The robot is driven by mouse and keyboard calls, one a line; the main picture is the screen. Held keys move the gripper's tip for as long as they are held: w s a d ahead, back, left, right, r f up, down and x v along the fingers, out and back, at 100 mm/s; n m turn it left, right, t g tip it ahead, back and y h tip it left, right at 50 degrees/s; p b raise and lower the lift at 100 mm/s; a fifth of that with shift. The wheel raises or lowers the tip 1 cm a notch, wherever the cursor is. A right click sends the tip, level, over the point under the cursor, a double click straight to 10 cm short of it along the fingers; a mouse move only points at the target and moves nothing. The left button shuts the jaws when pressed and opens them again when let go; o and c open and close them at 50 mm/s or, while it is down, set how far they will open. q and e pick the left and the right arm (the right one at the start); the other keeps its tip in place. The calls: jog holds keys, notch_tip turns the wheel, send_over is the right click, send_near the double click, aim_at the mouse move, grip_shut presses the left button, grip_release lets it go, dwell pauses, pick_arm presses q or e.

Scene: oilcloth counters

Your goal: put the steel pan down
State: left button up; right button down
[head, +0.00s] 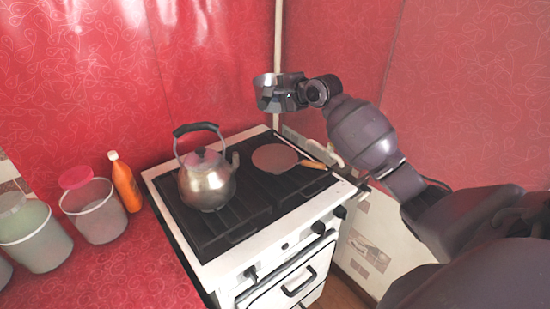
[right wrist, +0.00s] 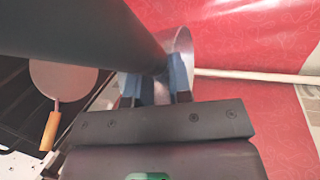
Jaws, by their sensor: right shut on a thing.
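The steel pan (head: 264,84) is held up in the air above the back right of the stove, near the red wall. My right gripper (head: 286,98) reaches in from the right and is shut on it. In the right wrist view, the shiny side of the steel pan (right wrist: 183,46) shows beyond the blue finger pads of the right gripper (right wrist: 157,87). A thick dark bar crosses in front and hides part of the pan and of the grip. The pan is clear of the stove top (head: 240,222). My left gripper is not in view.
A steel kettle (head: 207,186) stands on the stove's left side. A flat round pan with a wooden handle (head: 275,158) lies at the back right; it also shows in the right wrist view (right wrist: 62,80). An orange bottle (head: 125,183) and several tubs stand on the red counter (head: 110,270).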

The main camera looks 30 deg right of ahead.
notch_tip(320, 180, down, 20)
jog(key=b, duration=0.2)
dwell(0.8)
jog(key=shift+w+a+r, duration=0.1)
jog(key=c, duration=1)
grip_release()
jog(key=shift+f, duration=0.2)
jog(key=shift+s, duration=0.2)
